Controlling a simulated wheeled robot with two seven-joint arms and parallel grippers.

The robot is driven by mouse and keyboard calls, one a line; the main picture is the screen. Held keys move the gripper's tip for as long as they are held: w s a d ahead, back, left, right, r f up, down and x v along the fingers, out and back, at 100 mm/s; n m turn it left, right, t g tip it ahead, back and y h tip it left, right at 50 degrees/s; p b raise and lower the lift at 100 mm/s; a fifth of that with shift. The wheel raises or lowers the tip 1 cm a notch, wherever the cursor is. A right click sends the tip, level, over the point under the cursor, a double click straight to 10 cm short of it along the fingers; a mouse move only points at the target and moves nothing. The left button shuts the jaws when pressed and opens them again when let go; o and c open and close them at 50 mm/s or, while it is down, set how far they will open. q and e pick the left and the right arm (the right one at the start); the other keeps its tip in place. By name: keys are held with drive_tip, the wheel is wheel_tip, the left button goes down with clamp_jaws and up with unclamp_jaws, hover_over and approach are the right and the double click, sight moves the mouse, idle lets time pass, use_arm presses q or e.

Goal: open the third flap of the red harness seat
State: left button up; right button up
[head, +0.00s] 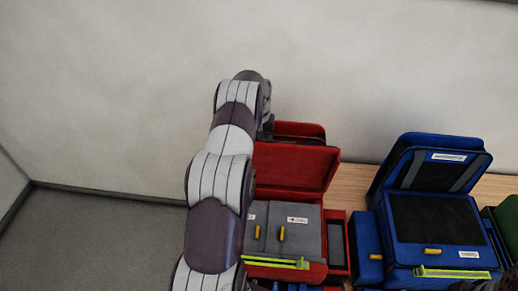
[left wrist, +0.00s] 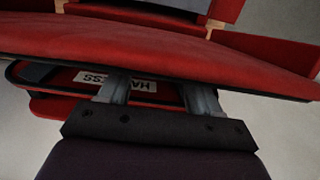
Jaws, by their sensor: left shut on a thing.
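The red harness seat (head: 312,252) stands just right of my left arm in the head view. A red flap (head: 298,166) is raised at its back, above two grey panels (head: 308,226) with yellow toggles (head: 282,233). My left gripper is mostly hidden behind my arm and the flap in the head view. In the left wrist view my left gripper (left wrist: 158,92) is shut on the red flap (left wrist: 170,48), whose edge crosses in front of its fingers and hides the tips. A white label reading part of "HARNESS" (left wrist: 115,82) lies behind the fingers. My right gripper is not in view.
A blue seat (head: 440,222) with a raised back stands on the wooden table (head: 352,187) to the right. A green item (head: 508,222) is at the right edge. A green-yellow strip (head: 278,263) lies across the red seat's front. A bare wall is behind.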

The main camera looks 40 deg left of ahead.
use_arm(q)
drive_tip(key=shift+w+a+f, duration=0.2)
drive_tip(key=shift+w+f, duration=0.1)
drive_tip(key=shift+f, duration=0.15)
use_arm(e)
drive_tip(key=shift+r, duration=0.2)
use_arm(q)
drive_tip(key=shift+f, duration=0.1)
drive_tip(key=o, duration=1.5)
drive_tip(key=r+p, duration=0.8)
drive_tip(key=w+r+p, duration=0.1)
drive_tip(key=r+p, duration=0.3)
drive_tip(key=shift+w+a+r, duration=0.1)
drive_tip(key=shift+a, duration=0.25)
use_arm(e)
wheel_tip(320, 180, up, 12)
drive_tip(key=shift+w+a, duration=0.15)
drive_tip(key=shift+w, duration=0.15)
use_arm(q)
drive_tip(key=shift+w, duration=0.1)
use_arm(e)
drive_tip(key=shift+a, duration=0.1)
